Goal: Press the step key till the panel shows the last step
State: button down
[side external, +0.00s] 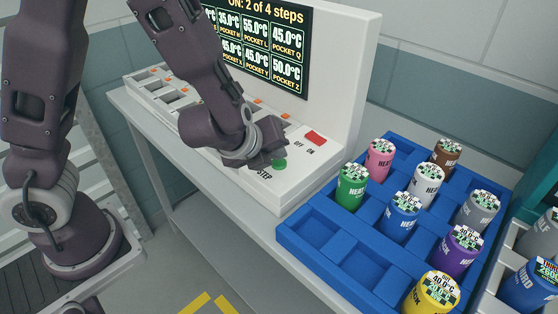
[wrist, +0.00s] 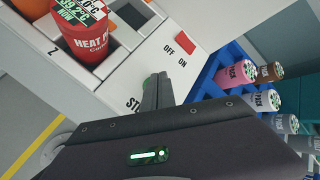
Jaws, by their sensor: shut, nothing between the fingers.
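The panel screen (side external: 262,42) reads "ON: 2 of 4 steps" above several temperature readings labelled by pocket; its left side is hidden behind my arm. The green step key (side external: 279,165) is on the white console, above the printed word STEP. My gripper (side external: 275,157) is shut and empty, with its fingertips right at the key. In the wrist view the shut fingers (wrist: 157,82) point at the console and cover most of the key, leaving a green sliver. I cannot tell whether they touch or press it.
A red switch (side external: 314,138) marked OFF and ON is close beside the key. A blue tray (side external: 312,229) with several coloured, labelled cans stands to the right. A red can (wrist: 88,38) sits in a console pocket. More cans stand at the far right edge.

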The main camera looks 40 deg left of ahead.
aim_at(276, 164)
jog(key=shift+f, duration=0.4)
dwell(0.3)
jog(key=shift+r, duration=0.85)
jog(key=shift+r, duration=2.5)
